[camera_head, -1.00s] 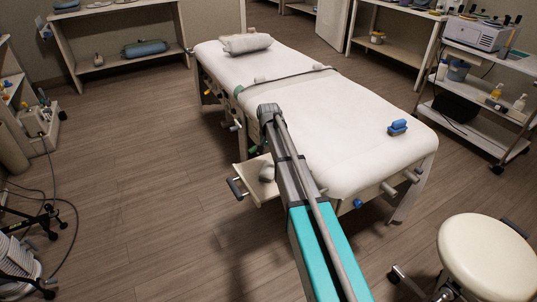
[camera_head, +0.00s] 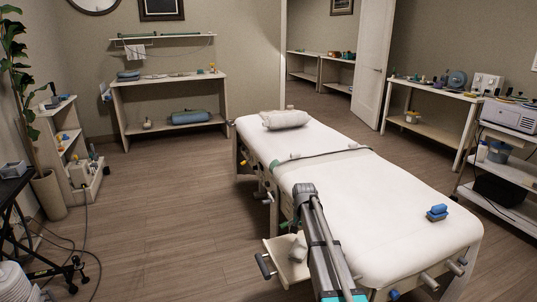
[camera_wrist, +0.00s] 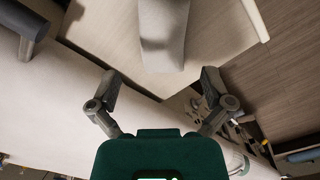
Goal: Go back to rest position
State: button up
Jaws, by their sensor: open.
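My gripper (camera_wrist: 161,85) shows in the wrist view with its two fingers spread wide and nothing between them. Past the fingertips is a grey, rounded object (camera_wrist: 162,40) on a pale tray (camera_wrist: 225,25). In the head view, the pale tray (camera_head: 276,249) juts from the near left side of the treatment bed (camera_head: 400,225), and the grey object (camera_head: 297,250) lies on it. My arm reaches forward over the bed's left edge beside the tray. The fingers are hidden in the head view.
A cart (camera_head: 505,207) with a white device (camera_head: 510,116) stands at the right. Open floor (camera_head: 165,200) lies left of the bed; cables and a stand edge the far left.

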jog(key=s+d+n, duration=0.1)
jog(key=s+n, duration=0.4)
jog(key=s, duration=2.2)
notch_tip(320, 180, up, 20)
jog(key=p, duration=2)
jog(key=shift+s, duration=0.4)
jog(key=shift+r, duration=0.1)
